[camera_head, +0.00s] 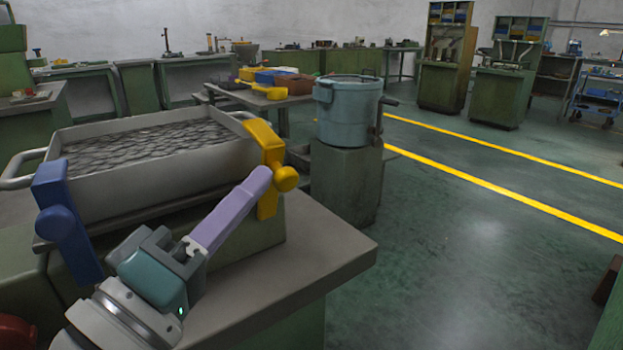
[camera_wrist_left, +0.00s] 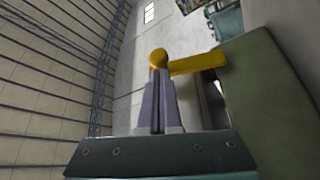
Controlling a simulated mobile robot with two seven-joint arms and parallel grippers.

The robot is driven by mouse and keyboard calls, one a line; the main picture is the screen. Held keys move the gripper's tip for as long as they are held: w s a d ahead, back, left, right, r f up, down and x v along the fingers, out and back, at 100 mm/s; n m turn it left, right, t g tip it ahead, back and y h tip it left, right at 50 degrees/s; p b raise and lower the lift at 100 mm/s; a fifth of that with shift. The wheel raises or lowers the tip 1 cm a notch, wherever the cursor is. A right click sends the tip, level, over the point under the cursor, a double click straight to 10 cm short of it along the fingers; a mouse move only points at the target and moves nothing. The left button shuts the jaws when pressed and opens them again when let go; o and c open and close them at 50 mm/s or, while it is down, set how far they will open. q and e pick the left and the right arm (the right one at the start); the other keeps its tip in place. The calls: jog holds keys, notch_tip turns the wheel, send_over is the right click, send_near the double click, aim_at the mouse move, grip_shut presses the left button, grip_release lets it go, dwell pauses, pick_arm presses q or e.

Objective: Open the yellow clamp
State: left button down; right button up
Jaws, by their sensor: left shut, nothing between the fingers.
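The yellow clamp (camera_head: 267,150) stands at the right front corner of the grey metal tray, with a rounded knob on its right side. In the left wrist view the yellow clamp (camera_wrist_left: 195,64) runs to the right from its knob, just beyond the fingertips. My left gripper (camera_head: 262,176) has its lilac fingers together and empty, with the tips at the clamp near the knob. I cannot tell whether they touch. In the left wrist view the fingers (camera_wrist_left: 158,88) are also closed together. A blue clamp (camera_head: 65,220) is at the tray's left front corner. My right gripper is not in view.
The grey tray (camera_head: 165,178) is filled with dark metal pieces and sits on a bench (camera_head: 315,255). A blue-grey pot (camera_head: 348,112) stands on a green cabinet behind the bench. Open floor (camera_head: 450,230) lies to the right.

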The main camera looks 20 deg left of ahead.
pick_arm(q)
jog(key=f+m+h+b, duration=0.1)
jog(key=d+m+b, duration=0.1)
jog(key=m, duration=0.1)
jog(key=s+f+m+h+b, duration=0.1)
jog(key=shift+d+f+m+t+h+b, duration=0.2)
jog(key=shift+f+m+t+h+b, duration=0.1)
jog(key=shift+m+t+b, duration=0.1)
jog(key=f+m+b, duration=0.1)
jog(key=f+m+h+b, duration=0.1)
jog(key=d+f+m+b, duration=0.1)
jog(key=shift+s+h, duration=0.3)
jog(key=shift+s, duration=0.1)
jog(key=v, duration=1)
jog(key=shift+b, duration=0.3)
